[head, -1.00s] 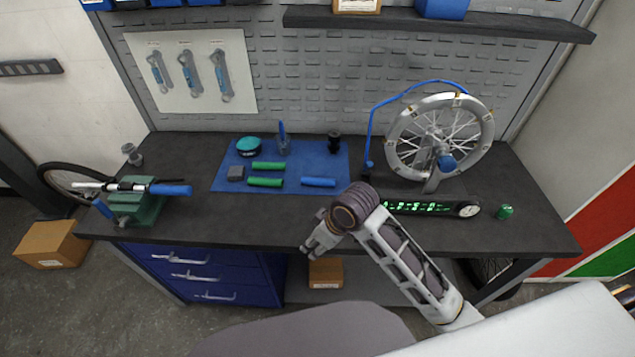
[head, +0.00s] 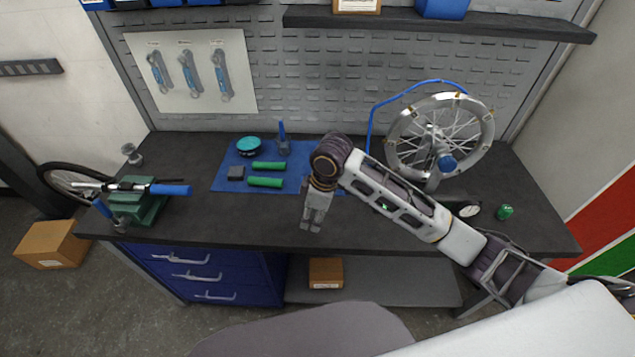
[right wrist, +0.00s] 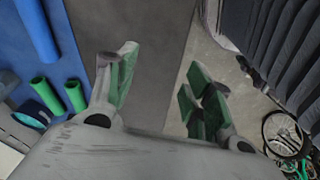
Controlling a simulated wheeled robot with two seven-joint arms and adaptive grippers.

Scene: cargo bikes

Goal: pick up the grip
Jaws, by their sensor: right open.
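Two green grips lie on the blue mat (head: 222,182), a rear one (head: 268,165) and a front one (head: 265,182). They also show at the left of the right wrist view, one (right wrist: 46,96) beside the other (right wrist: 75,96). A loose blue grip (right wrist: 37,28) lies on the mat at the upper left there; my right arm hides it in the head view. My right gripper (head: 311,226) hangs over the bench's front part, right of the green grips. In the right wrist view its fingers (right wrist: 160,88) are apart with nothing between them. My left gripper is out of view.
A green vise (head: 140,205) holds a handlebar with a blue grip (head: 171,190) at left. A wheel stand (head: 440,135) stands behind my arm.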

